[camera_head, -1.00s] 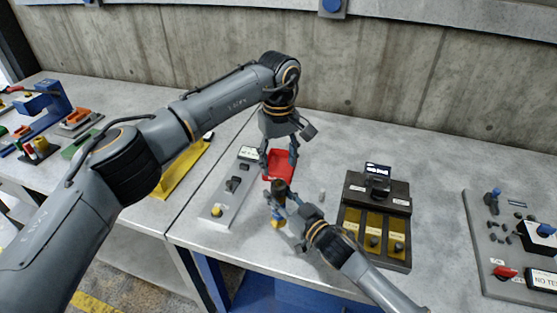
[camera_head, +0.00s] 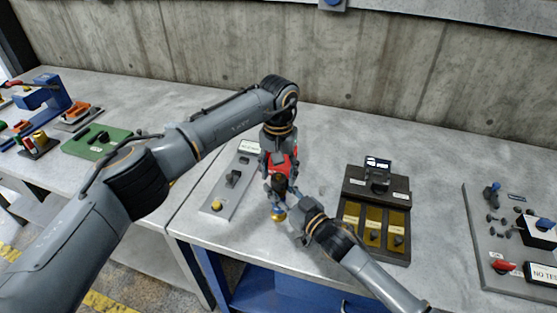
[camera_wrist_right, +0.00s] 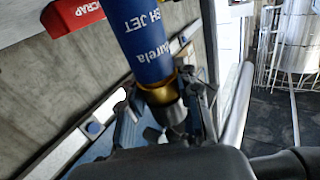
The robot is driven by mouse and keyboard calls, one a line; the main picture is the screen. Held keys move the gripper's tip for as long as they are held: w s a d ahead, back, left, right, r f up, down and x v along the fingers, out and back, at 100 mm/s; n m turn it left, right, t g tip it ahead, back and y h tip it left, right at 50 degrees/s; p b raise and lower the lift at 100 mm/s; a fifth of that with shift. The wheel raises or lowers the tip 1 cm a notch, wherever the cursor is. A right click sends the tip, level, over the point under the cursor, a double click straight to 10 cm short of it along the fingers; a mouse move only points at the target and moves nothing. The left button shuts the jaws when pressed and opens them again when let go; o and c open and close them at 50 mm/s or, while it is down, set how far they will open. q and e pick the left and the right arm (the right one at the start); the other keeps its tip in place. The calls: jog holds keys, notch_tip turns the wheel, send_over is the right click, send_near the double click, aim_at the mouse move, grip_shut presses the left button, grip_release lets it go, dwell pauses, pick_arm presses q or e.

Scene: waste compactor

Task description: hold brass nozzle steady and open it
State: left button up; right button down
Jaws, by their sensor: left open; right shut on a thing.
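The nozzle has a blue printed body (camera_wrist_right: 146,40) and a brass collar (camera_wrist_right: 158,92) in the right wrist view. In the head view its dark end (camera_head: 279,183) points up and its yellow-brass end (camera_head: 279,216) shows below. My right gripper (camera_head: 286,199) is shut on the nozzle from the right and holds it above the bench's front edge. My left gripper (camera_head: 279,174) is open, pointing down, with its fingers close around or just above the dark end. Contact cannot be told.
A red tray (camera_head: 291,158) lies behind the grippers, partly hidden. A grey switch panel (camera_head: 231,184) is to the left. A black box with yellow slots (camera_head: 374,205) stands to the right, and a grey control board (camera_head: 492,235) farther right. Bench between these two is clear.

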pick_arm(q)
jog(key=shift+f, duration=0.95)
pick_arm(e)
jog(key=shift+f, duration=0.15)
pick_arm(q)
jog(key=shift+c, duration=0.4)
